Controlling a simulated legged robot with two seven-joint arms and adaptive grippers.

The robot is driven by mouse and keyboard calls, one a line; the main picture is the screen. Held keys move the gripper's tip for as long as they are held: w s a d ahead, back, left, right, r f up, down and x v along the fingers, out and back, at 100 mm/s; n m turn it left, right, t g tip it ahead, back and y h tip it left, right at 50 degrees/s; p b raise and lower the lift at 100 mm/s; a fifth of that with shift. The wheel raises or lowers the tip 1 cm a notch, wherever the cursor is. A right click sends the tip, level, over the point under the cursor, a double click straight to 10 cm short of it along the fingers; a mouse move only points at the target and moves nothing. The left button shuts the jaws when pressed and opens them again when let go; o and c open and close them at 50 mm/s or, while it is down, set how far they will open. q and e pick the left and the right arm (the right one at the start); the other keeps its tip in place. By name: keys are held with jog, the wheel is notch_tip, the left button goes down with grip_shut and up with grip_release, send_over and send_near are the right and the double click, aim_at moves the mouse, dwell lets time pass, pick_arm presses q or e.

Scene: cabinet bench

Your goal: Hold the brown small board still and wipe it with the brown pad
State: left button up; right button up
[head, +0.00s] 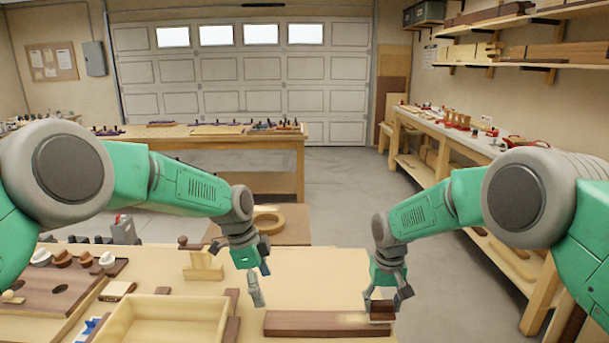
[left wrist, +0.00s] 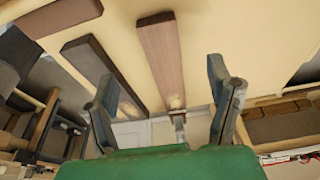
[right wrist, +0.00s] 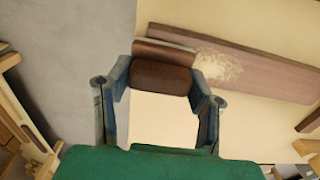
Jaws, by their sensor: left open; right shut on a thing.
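The brown small board (head: 300,323) lies flat near the front of the bench, with a pale dusty patch toward its right end. It also shows in the right wrist view (right wrist: 275,78), patch included. My right gripper (head: 383,296) is shut on the brown pad (right wrist: 160,78), a dark block between its fingers. The pad is at the board's right end; I cannot tell whether it touches. My left gripper (head: 260,282) is open and empty, above the bench behind the board's left end. Its spread fingers show in the left wrist view (left wrist: 162,82).
A shallow wooden tray (head: 170,301) stands left of the board, with dark wood strips (head: 231,306) beside it. Bench between tray and board is mostly clear.

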aim_at(276, 318)
pick_arm(q)
jog(key=x, duration=1.1)
jog(key=c, duration=1.1)
jog(key=shift+r, duration=0.1)
